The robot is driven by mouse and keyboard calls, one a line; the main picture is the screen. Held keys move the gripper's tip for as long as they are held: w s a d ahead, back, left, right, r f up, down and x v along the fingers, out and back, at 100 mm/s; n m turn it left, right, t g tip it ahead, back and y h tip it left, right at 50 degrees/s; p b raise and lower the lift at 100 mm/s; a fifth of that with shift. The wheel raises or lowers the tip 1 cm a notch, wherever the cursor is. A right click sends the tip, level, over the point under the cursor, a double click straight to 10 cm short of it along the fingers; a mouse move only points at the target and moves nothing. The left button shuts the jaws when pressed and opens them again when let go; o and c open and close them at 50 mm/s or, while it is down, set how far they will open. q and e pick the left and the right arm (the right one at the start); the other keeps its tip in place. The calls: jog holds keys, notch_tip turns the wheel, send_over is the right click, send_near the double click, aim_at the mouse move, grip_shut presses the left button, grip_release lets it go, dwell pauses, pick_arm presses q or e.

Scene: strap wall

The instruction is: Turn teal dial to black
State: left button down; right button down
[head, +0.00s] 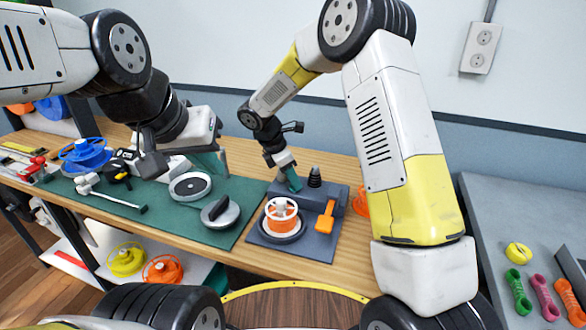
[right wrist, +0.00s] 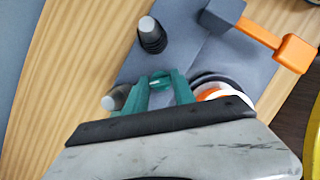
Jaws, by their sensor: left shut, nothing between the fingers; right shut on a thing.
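A grey control panel (head: 316,243) lies on the wooden bench, with a raised block (head: 333,198) at its back. My right gripper (head: 291,182) reaches down to the left part of this block. Its green fingers (right wrist: 161,83) are shut on a small teal part with a pale mark, seemingly the teal dial (right wrist: 159,82); the fingers hide most of it. No black mark beside the dial can be made out. My left gripper (head: 218,165) is shut and empty above the green mat, apart from the panel.
The panel also bears a black ribbed stick (head: 315,177), an orange lever (head: 326,216) and an orange and white handwheel (head: 282,216). A grey disc with a black handle (head: 220,212) and a round white-rimmed piece (head: 190,186) are on the green mat (head: 160,215).

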jog(key=m+g, duration=0.2)
jog(key=m, duration=0.3)
jog(key=shift+w, duration=0.15)
jog(key=m+g, duration=0.1)
jog(key=m, duration=0.2)
jog(key=shift+w+m, duration=0.15)
jog(key=shift+m, duration=0.15)
jog(key=m+g, duration=0.1)
jog(key=m, duration=0.1)
jog(key=m+y, duration=0.1)
jog(key=m, duration=0.1)
jog(key=shift+w+m+g, duration=0.1)
jog(key=shift+m+g, duration=0.2)
jog(key=shift+g, duration=0.1)
jog(key=shift+d+m+g+y, duration=0.15)
jog(key=shift+m+g+y, duration=0.4)
jog(key=shift+m, duration=1.45)
jog(key=c, duration=1)
grip_release()
jog(key=shift+c, duration=0.2)
